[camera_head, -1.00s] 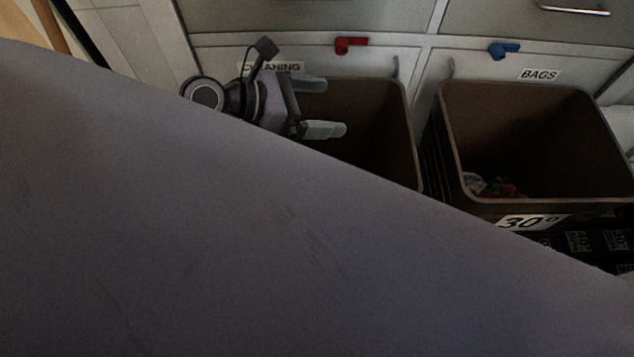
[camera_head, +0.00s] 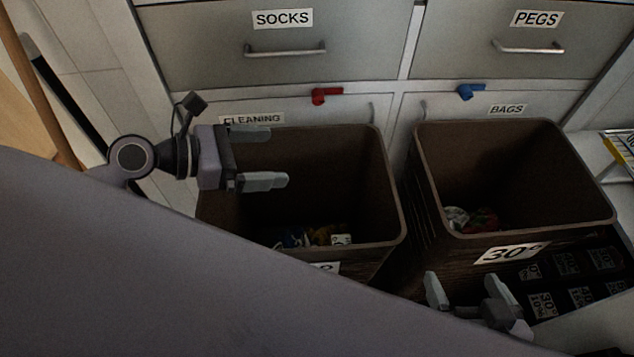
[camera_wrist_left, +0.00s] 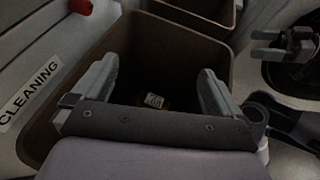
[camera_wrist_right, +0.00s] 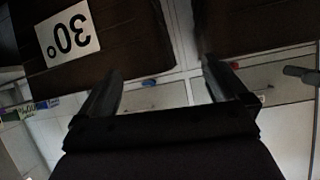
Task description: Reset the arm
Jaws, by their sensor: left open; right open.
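My left gripper (camera_head: 262,157) is open and empty in the head view, over the left part of the left brown bin (camera_head: 397,180). In the left wrist view its two fingers (camera_wrist_left: 158,85) stand apart above the bin's inside. My right gripper (camera_head: 468,292) shows at the bottom right of the head view, in front of the right brown bin (camera_head: 612,190). It is open and empty. In the right wrist view its fingers (camera_wrist_right: 160,85) are apart, close to the bin with the "30°" label (camera_wrist_right: 68,34). A large grey part of mine covers the lower left of the head view.
The left bin holds several mixed items (camera_head: 318,236); the right bin holds some cloth (camera_head: 472,218). Behind stand drawers labelled SOCKS (camera_head: 283,19) and PEGS (camera_head: 537,19). Red (camera_head: 325,95) and blue (camera_head: 471,91) hooks are on the cabinet. A dark crate-like thing (camera_head: 575,275) is at lower right.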

